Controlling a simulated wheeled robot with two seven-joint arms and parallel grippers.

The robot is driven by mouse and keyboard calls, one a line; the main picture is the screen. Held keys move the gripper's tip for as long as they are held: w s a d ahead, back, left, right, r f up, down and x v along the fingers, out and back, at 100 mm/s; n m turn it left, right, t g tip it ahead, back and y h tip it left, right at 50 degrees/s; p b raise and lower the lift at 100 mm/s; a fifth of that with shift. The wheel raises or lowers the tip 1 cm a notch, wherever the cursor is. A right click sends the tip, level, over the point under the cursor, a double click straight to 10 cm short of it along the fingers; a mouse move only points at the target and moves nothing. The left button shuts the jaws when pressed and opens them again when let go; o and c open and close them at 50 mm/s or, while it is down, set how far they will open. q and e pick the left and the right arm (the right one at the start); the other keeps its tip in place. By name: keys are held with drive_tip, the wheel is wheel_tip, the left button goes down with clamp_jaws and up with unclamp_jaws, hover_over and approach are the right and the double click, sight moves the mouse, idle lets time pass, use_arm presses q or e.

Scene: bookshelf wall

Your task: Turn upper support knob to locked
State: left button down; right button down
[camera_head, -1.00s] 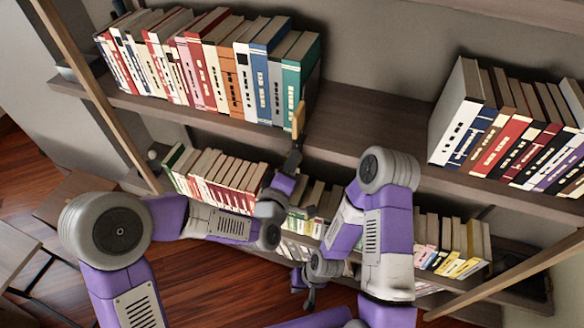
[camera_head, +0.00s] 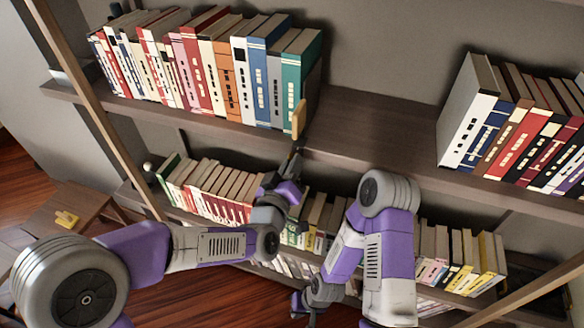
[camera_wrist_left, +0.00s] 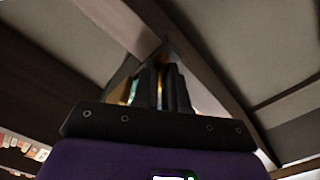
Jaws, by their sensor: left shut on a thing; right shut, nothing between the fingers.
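A tan upright piece (camera_head: 299,118), which I take to be the upper support knob, stands at the upper shelf's front edge beside the teal book (camera_head: 290,85). My left gripper (camera_head: 298,143) reaches up to it from below and is shut on its lower end. In the left wrist view the dark fingers (camera_wrist_left: 163,88) are close together, with a little yellowish colour beside them; the grip itself is mostly hidden. Whether the knob is at locked cannot be read. My right gripper (camera_head: 303,304) is low in front of the lower shelves, shut and empty.
The upper shelf (camera_head: 370,130) holds a row of books at left and another at right, with a bare stretch between. Lower shelves hold more books (camera_head: 210,185) close behind my arms. A small yellow object (camera_head: 66,220) lies on a wooden stool (camera_head: 50,205) at left.

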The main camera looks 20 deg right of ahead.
idle(0.4)
use_arm(q)
drive_tip(key=c, duration=1.2)
unclamp_jaws()
drive_tip(key=v, duration=0.7)
drive_tip(key=shift+s+a, duration=0.15)
drive_tip(key=shift+s, duration=0.1)
